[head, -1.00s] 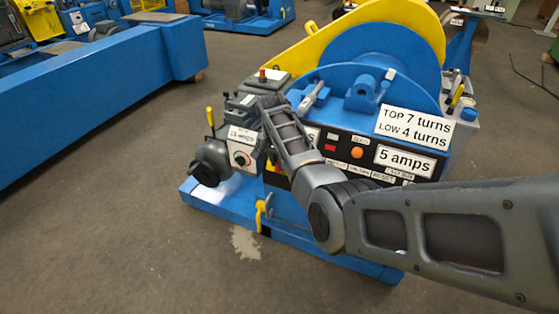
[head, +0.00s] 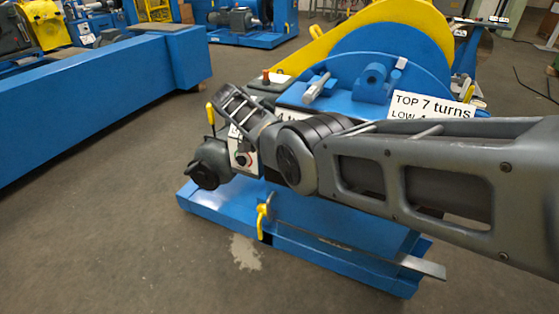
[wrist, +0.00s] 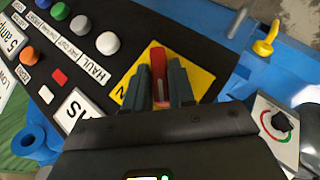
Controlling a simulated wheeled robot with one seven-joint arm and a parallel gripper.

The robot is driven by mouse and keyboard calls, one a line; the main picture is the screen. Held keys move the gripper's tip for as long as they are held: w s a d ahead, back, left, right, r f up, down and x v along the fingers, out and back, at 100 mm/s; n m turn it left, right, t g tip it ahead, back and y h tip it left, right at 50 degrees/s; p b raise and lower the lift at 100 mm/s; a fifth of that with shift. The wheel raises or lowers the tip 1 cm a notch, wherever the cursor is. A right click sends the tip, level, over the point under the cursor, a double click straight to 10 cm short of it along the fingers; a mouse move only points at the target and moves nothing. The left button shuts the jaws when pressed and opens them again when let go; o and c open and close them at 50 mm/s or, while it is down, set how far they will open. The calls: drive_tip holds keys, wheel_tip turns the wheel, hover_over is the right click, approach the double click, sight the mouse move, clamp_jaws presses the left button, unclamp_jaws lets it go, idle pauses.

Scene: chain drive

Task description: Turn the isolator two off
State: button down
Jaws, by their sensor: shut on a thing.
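In the wrist view, a red lever (wrist: 158,68) stands in front of a yellow plate (wrist: 202,80) on the black control panel. My gripper (wrist: 158,85) has one dark finger on each side of the lever and is shut on it. The plate's lettering is mostly hidden, so I cannot read whether this is isolator two. A grey box with a black rotary knob (wrist: 281,121) and a red and green arc is at the right; the box also shows in the head view (head: 243,158). In the head view my arm hides the lever and fingers.
Several round buttons, including a white one (wrist: 108,43), lie left of the lever. Open floor (head: 110,230) lies at the left.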

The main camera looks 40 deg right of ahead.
drive_tip(key=shift+f, duration=0.1)
idle(0.3)
drive_tip(key=c, duration=1)
unclamp_jaws()
drive_tip(key=shift+c, duration=0.2)
drive_tip(key=b+v, duration=0.1)
drive_tip(key=v, duration=0.6)
drive_tip(key=shift+w+a+r+b, duration=0.2)
drive_tip(key=shift+a+b, duration=0.05)
drive_tip(key=shift+b, duration=0.1)
